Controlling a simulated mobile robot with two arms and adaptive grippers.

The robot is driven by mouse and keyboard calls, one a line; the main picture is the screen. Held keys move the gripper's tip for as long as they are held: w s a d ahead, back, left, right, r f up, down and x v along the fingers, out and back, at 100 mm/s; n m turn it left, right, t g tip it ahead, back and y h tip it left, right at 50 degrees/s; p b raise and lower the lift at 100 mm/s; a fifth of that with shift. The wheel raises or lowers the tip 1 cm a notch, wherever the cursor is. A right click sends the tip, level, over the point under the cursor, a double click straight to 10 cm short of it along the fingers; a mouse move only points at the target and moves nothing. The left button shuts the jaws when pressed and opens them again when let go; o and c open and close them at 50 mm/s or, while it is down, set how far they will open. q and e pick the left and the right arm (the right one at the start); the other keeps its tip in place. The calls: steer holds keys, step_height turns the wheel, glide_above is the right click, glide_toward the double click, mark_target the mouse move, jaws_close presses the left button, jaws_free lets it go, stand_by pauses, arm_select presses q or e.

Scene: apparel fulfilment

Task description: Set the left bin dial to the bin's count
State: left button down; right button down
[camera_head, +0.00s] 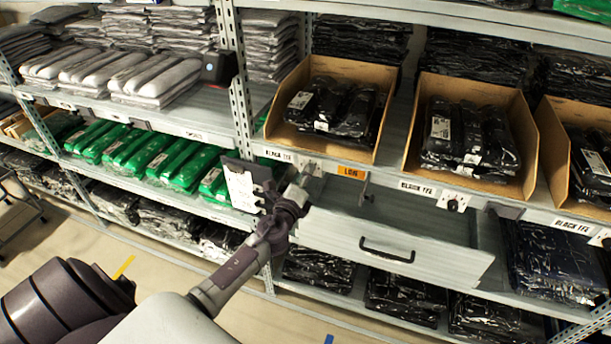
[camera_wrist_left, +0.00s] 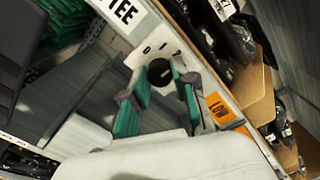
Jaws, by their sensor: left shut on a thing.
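The left bin (camera_head: 381,85) is an open cardboard box on the shelf holding several black bagged tees (camera_head: 335,108). Its dial is on a white plate (camera_head: 317,170) on the shelf edge below, largely hidden by my gripper in the head view. In the left wrist view the dial (camera_wrist_left: 160,71) is a round black knob on a white plate. My left gripper (camera_head: 302,180) is at this dial, its green-padded fingers (camera_wrist_left: 158,90) shut on the knob from both sides. The dial's pointer and setting cannot be read. My right gripper is not in view.
An orange tag (camera_head: 351,172) sits right of the dial. Below, a drawer (camera_head: 330,226) with a black handle stands pulled out. The middle bin (camera_head: 531,135) has its own dial (camera_head: 453,204). A white card (camera_head: 240,187) hangs left of my gripper.

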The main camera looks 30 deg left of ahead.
arm_select(q)
steer(key=shift+f, duration=0.1)
steer(key=c, duration=0.9)
jaws_free()
steer(key=v, duration=1.2)
